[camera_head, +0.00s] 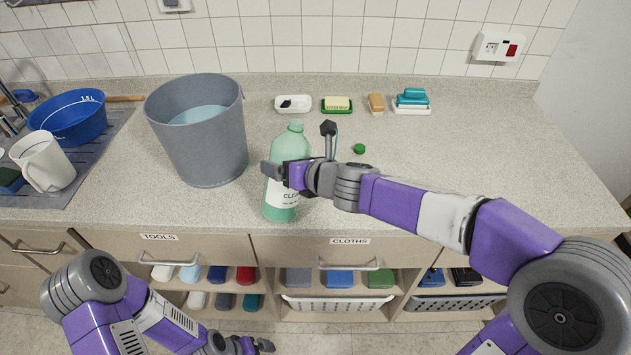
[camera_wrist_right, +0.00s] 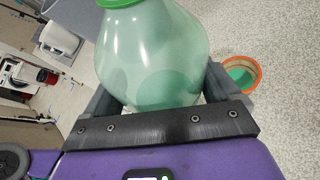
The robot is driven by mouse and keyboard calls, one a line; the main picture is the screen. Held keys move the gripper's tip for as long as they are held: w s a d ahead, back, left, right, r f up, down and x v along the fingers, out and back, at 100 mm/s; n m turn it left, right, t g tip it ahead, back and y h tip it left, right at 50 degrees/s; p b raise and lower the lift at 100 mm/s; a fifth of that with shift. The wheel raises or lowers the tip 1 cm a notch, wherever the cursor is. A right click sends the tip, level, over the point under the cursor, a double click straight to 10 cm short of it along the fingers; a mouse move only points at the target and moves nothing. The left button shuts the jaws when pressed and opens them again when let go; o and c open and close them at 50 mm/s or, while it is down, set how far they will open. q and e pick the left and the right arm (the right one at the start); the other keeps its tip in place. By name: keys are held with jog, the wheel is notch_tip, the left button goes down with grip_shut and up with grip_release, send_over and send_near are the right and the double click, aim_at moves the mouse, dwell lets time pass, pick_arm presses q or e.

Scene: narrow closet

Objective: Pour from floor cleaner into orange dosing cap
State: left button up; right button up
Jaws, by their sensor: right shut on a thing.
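The floor cleaner is a translucent green bottle (camera_head: 284,202) with a white label, near the counter's front edge in the head view. It looks about upright; I cannot tell whether its base touches the counter. My right gripper (camera_head: 278,172) is shut around its body, which also fills the middle of the right wrist view (camera_wrist_right: 155,60). The orange dosing cap (camera_wrist_right: 257,77) stands on the counter right of the bottle in the wrist view, with green inside. I do not see it in the head view. My left gripper (camera_head: 262,345) is low at the bottom edge, away from the counter.
A grey bucket (camera_head: 205,150) stands left of the bottle. A small green cap (camera_head: 359,148) lies behind my right arm. Soap dishes and a brush line the back. A blue basin (camera_head: 68,125) and white jug (camera_head: 45,160) are at the left. The counter's right side is clear.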

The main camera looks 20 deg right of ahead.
jog(key=shift+a+n+t+h+b, duration=0.1)
jog(key=shift+n+t+h+b, duration=0.65)
jog(key=shift+n+b, duration=1)
jog(key=shift+m+b, duration=0.35)
jog(key=shift+m, duration=0.1)
